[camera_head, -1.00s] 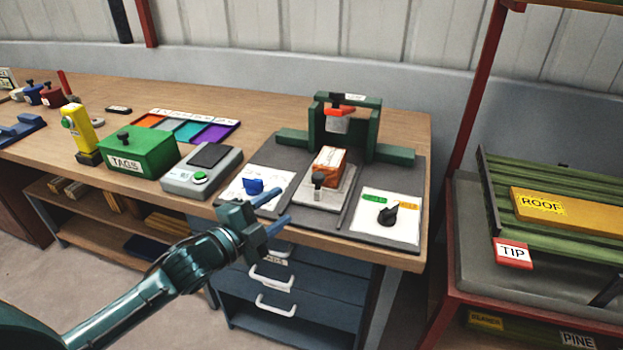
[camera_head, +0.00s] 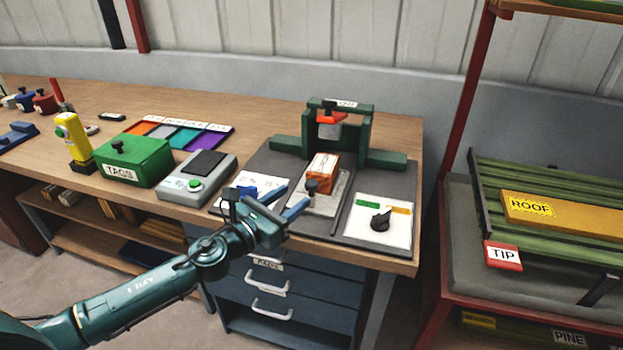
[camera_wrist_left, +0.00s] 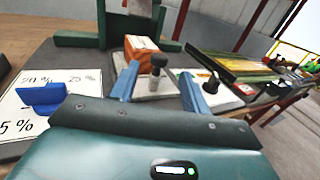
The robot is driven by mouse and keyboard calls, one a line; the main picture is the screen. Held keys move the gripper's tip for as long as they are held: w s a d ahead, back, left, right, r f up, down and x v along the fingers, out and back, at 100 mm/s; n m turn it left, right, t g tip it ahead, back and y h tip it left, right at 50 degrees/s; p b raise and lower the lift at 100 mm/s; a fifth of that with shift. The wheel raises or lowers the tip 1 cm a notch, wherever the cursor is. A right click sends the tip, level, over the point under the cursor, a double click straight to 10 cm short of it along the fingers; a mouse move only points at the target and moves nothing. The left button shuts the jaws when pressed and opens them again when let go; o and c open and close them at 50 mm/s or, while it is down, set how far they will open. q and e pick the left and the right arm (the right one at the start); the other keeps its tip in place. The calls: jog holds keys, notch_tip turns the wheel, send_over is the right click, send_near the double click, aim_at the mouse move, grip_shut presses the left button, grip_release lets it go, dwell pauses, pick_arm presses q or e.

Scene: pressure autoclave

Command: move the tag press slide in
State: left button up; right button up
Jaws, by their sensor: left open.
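The tag press (camera_head: 340,130) is a dark green frame with an orange-and-grey head, at the back of a dark mat. Its slide (camera_head: 325,203) is a light plate in front of the frame, carrying a wood-and-white block (camera_head: 321,172) and a dark knob (camera_head: 312,187) at its front. In the left wrist view the knob (camera_wrist_left: 159,64) stands beyond and between the fingertips. My left gripper (camera_head: 287,202) is open and empty, just short of the knob, with blue fingers on either side of its line. My right gripper is not in view.
A grey scale (camera_head: 197,178) and green TAGS box (camera_head: 135,162) stand further left.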

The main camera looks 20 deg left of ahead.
aim_at(307, 187)
pick_arm(q)
jog(key=x, duration=0.7)
jog(key=shift+w+d, duration=0.1)
jog(key=shift+w, duration=0.15)
jog(key=shift+c, duration=0.4)
grip_shut()
